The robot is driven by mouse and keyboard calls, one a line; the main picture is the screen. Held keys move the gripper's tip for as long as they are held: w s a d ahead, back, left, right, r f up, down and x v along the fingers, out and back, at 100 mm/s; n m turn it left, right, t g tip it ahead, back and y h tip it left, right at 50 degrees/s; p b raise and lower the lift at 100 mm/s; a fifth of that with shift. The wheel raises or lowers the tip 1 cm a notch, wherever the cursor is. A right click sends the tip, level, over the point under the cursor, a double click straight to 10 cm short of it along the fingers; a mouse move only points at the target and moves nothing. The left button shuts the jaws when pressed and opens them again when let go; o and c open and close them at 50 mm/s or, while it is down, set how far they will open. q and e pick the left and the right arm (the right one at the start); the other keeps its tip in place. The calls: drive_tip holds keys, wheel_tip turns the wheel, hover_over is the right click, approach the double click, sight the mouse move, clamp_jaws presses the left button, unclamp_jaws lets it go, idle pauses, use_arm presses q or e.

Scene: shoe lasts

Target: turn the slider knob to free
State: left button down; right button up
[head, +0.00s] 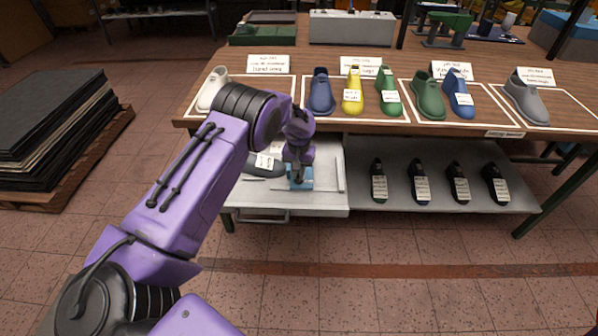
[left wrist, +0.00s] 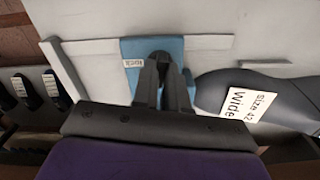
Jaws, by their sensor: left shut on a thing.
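A blue slider block (head: 304,185) sits on a pale panel (head: 322,200) in the lower left tray of the bench. It also shows in the left wrist view (left wrist: 133,86), with a small white label (left wrist: 133,63) whose word is too small to read surely. My left gripper (head: 298,178) reaches down onto the block. In the left wrist view its fingers (left wrist: 163,70) are shut on the dark knob (left wrist: 160,56) on the block. The fingers hide most of the knob, so its setting is unclear. My right gripper is not in view.
A dark grey shoe last (left wrist: 225,92) with a white tag lies beside the block. Pale rails (head: 338,175) stand around the block. Coloured lasts stand on the wooden top (head: 410,135) above, and several dark lasts stand on the lower shelf (head: 400,195) at right.

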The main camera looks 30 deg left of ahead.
use_arm(q)
drive_tip(key=shift+s+f+n, duration=0.2)
drive_tip(key=shift+n, duration=1.2)
drive_tip(key=c, duration=1.2)
unclamp_jaws()
drive_tip(key=shift+o, duration=0.2)
drive_tip(key=shift+w+a, duration=0.1)
drive_tip(key=shift+w, duration=0.1)
wheel_tip(320, 180, up, 10)
drive_tip(key=b, duration=0.2)
drive_tip(key=shift+r, duration=0.2)
